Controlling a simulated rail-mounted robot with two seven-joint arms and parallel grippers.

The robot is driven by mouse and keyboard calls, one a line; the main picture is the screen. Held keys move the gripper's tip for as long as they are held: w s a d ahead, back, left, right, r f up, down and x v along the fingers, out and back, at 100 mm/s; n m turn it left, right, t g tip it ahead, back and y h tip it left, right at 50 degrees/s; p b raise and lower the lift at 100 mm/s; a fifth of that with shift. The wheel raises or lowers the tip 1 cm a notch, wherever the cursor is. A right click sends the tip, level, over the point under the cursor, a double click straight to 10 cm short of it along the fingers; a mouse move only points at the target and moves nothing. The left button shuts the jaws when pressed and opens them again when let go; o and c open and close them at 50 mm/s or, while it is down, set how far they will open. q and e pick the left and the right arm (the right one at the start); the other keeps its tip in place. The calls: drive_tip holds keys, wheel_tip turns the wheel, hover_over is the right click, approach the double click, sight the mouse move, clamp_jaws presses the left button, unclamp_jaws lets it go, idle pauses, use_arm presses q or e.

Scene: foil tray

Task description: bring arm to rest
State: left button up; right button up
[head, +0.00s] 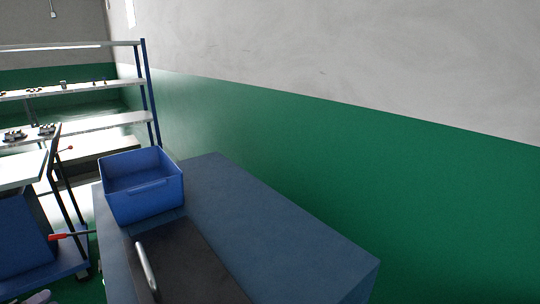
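Neither of my grippers can be made out in the head view. A small grey shape is cut off at the bottom left edge, and I cannot tell what it is. No foil tray is visible. A blue open bin (146,205) stands at the far left end of a blue-topped bench (285,225). A dark flat panel or mat (195,272) lies on the bench in front of the bin, with a silver rod-like piece (146,266) at its left side.
A shelf rack (150,95) with small items on its boards stands at the back left. A blue cart (25,240) with a red-tipped handle (57,237) is at the left. A green and grey wall (350,140) runs behind the bench. The bench's right part is clear.

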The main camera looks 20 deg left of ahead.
use_arm(q)
drive_tip(key=a+r+n+g+y, duration=0.2)
drive_tip(key=a+n+g+y, duration=0.1)
drive_tip(key=a+n+y, duration=0.9)
drive_tip(key=s+d+r+n+g+h+p, duration=0.1)
drive_tip(key=s+d+n+g+p, duration=0.15)
drive_tip(key=d+p, duration=0.65)
drive_tip(key=s+d+r+n+g+p, duration=0.1)
drive_tip(key=s+d+n+g+p, duration=0.2)
drive_tip(key=d, duration=1.2)
drive_tip(key=s+d+r+n+g+h+p, duration=0.15)
drive_tip(key=s+d+g+p, duration=0.35)
drive_tip(key=d, duration=0.7)
drive_tip(key=s+d+r+h+p, duration=0.2)
drive_tip(key=d+r+p, duration=0.6)
drive_tip(key=p, duration=0.1)
drive_tip(key=s+d+r+h+p, duration=0.1)
drive_tip(key=s+d+r+p, duration=0.2)
drive_tip(key=d+r+p, duration=0.45)
drive_tip(key=s+d+r+h+p, duration=0.1)
drive_tip(key=s+d+r+p, duration=0.2)
drive_tip(key=r+p, duration=0.65)
drive_tip(key=s+d+r+h+p, duration=0.15)
drive_tip(key=d+r+p, duration=0.25)
drive_tip(key=r+p, duration=0.55)
wheel_tip(320, 180, down, 75)
drive_tip(key=b, duration=7.2)
drive_tip(key=shift+s, duration=0.35)
